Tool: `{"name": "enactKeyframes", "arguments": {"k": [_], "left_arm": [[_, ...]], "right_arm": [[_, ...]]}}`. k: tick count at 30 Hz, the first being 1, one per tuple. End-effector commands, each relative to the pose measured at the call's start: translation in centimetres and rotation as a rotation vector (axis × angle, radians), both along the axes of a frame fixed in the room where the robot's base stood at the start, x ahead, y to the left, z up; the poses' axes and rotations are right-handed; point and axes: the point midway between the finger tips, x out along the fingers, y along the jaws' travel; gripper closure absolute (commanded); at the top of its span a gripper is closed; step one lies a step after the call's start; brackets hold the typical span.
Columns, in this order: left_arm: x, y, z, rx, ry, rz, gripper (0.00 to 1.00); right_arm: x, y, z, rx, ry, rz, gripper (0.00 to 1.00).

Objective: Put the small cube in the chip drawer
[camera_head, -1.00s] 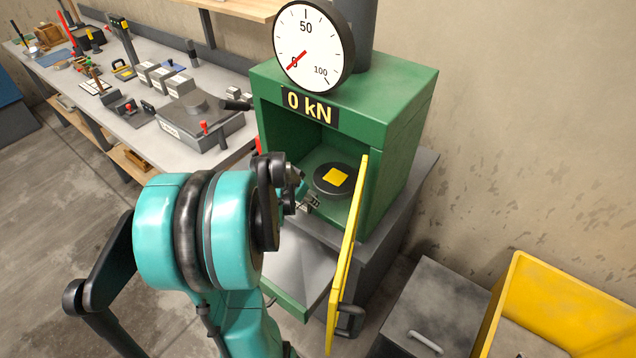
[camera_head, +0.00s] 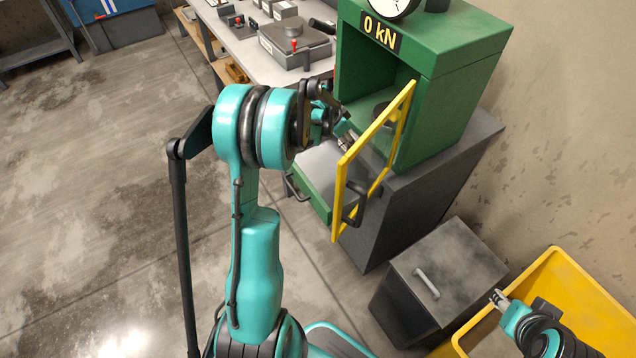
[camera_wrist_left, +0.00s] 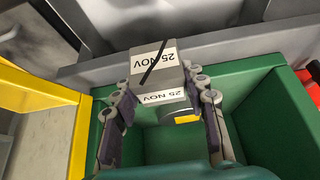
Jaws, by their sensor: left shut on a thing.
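The small cube (camera_wrist_left: 152,65) is grey with "25 NOV" labels on two faces and a dark diagonal line on one. My left gripper (camera_head: 345,132) is shut on it, with a finger on each side in the left wrist view. In the head view the gripper is at the front of the green press (camera_head: 430,50), behind the yellow-framed door; the cube is hard to make out there. The chip drawer (camera_head: 310,196), green-fronted with a grey inside, stands pulled out below the press opening. My right gripper (camera_head: 497,297) is small, at the lower right near the yellow bin.
The yellow door (camera_head: 338,205) stands open beside the drawer. A dark round platen (camera_wrist_left: 180,117) with a yellow mark lies in the press chamber. A grey lidded box (camera_head: 450,270) and a yellow bin (camera_head: 560,265) stand at right. Floor at left is clear.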

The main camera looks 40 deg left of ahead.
Motion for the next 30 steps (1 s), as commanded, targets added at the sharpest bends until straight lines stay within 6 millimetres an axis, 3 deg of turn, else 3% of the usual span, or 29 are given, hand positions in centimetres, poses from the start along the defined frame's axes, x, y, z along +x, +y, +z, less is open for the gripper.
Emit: {"name": "enactKeyframes", "arguments": {"k": [5, 12, 18, 25, 30], "left_arm": [[0.9, -0.7, -2.3, 0.0, 0.0, -0.02, 0.97], [0.9, -0.6, -9.1, 0.0, 0.0, -0.018, 0.97], [0.8, -0.6, -13.1, 0.0, 0.0, -0.017, 0.97], [1.3, -0.8, -14.1, 0.0, 0.0, -0.018, 0.97], [3.6, -1.8, -14.3, 0.001, 0.001, -0.021, 0.97]], "right_arm": [[0.0, 0.0, -0.8, 0.0, 0.0, 0.0, 0.6], [0.0, 0.0, -3.2, 0.0, 0.0, 0.0, 0.6], [0.0, 0.0, -4.5, 0.0, 0.0, 0.0, 0.6], [0.0, 0.0, -4.8, 0.0, 0.0, 0.0, 0.6], [0.0, 0.0, -5.8, 0.0, 0.0, 0.0, 0.6]]}}
